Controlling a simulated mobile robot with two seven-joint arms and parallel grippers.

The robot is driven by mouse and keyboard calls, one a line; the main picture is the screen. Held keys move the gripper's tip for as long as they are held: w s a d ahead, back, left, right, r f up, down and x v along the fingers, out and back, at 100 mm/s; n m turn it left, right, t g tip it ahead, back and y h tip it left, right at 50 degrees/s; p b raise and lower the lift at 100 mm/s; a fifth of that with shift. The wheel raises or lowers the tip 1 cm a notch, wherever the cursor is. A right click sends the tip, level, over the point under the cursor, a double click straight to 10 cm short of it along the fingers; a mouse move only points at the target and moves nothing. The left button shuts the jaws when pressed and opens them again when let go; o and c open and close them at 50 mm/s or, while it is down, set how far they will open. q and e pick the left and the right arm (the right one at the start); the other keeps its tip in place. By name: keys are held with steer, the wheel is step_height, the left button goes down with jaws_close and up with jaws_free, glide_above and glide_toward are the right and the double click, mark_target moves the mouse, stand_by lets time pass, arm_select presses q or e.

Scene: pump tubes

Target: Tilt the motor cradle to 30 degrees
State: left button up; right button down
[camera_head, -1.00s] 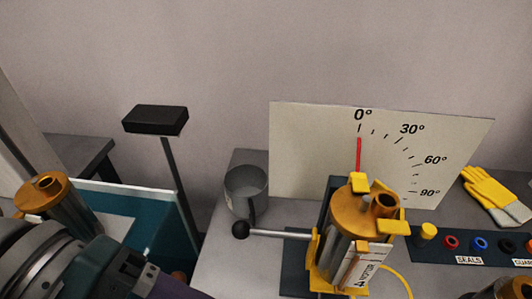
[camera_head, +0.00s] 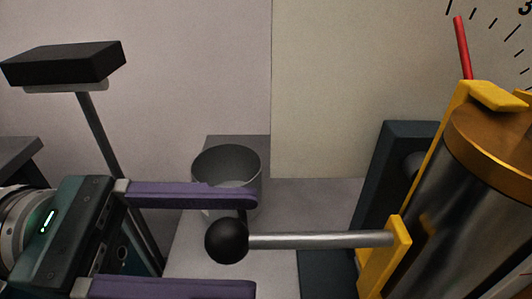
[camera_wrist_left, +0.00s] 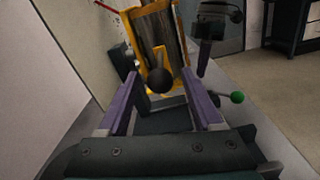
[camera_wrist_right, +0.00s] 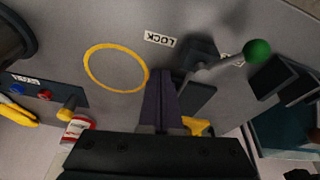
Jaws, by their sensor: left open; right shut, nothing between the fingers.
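The motor cradle (camera_head: 398,252) is a yellow frame holding a metal motor (camera_head: 450,225) with a copper-coloured cap. A steel lever (camera_head: 320,240) runs left from it to a black ball knob (camera_head: 227,241). My left gripper (camera_head: 252,244) is open, one purple finger above and one below the knob in the head view. In the left wrist view the knob (camera_wrist_left: 159,80) lies between the fingers; contact cannot be told. The red needle (camera_head: 463,48) leans slightly left on the dial, whose numbers are mostly out of frame. My right gripper (camera_wrist_right: 160,72) is shut and empty.
A grey cup (camera_head: 226,175) stands behind the knob. A black box on a post (camera_head: 65,65) is at left. In the right wrist view, a green-knobbed lever (camera_wrist_right: 257,53) is beside a LOCK label (camera_wrist_right: 163,39), with a yellow ring (camera_wrist_right: 115,68) and a red-and-white can (camera_wrist_right: 75,132).

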mark_target(268, 236)
arm_select(q)
steer(key=shift+d, duration=1.9)
steer(key=shift+c, duration=0.2)
jaws_close()
